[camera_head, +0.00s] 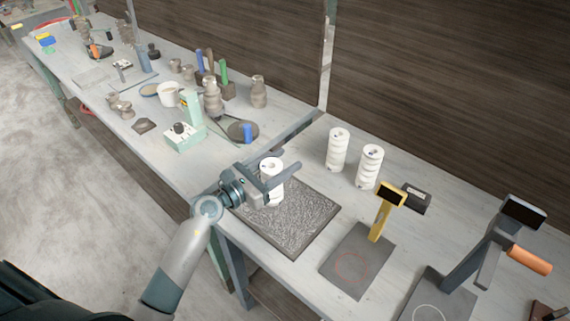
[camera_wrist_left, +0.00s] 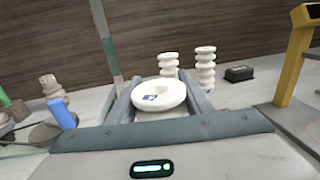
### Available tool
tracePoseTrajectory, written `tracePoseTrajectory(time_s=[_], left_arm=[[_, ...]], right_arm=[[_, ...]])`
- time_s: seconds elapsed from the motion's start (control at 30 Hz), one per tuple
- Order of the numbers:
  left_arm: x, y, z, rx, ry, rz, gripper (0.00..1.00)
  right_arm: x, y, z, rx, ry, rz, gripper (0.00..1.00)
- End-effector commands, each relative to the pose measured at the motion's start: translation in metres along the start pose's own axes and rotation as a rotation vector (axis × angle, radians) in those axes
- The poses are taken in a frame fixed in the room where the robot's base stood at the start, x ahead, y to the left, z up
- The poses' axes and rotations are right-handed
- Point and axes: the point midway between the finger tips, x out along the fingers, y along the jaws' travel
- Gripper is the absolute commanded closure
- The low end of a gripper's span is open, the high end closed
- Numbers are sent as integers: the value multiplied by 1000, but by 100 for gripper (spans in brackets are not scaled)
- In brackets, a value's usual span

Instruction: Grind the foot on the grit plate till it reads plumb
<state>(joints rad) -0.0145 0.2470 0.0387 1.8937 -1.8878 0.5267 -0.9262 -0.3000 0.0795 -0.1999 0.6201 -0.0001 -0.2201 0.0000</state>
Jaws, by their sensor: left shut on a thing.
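My left gripper (camera_head: 271,182) is shut on a white ridged ceramic piece (camera_head: 272,192) over the far left part of the grit plate (camera_head: 289,228), a dark square with a rough grey face. The piece looks upright; its foot is low at the plate, and I cannot tell whether it touches. In the left wrist view the round top of the piece (camera_wrist_left: 160,96), with a hole and a small dark mark, sits between the fingers. A yellow gauge (camera_head: 387,200) with a dark screen stands on a grey plate with a red circle; its screen shows no legible reading. My right gripper is not in view.
Two similar white pieces (camera_head: 338,147) (camera_head: 370,165) stand behind the plate. A small black box (camera_head: 414,199) lies right of them. A stand with an orange handle (camera_head: 528,260) is at the right. Pots and tools crowd the bench to the left.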

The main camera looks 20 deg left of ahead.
Motion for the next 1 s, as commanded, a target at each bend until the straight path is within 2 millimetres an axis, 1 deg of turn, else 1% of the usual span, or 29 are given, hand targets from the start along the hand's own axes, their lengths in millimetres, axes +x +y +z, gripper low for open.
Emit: tracePoseTrajectory(time_s=[0.37, 0.8, 1.0], left_arm=[[-1, 4, -2, 3, 3, 2, 100], [-4, 26, 0, 5, 2, 2, 100], [-4, 30, 2, 2, 1, 2, 100]], right_arm=[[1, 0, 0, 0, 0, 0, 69], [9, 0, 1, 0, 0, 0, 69], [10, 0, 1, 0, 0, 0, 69]])
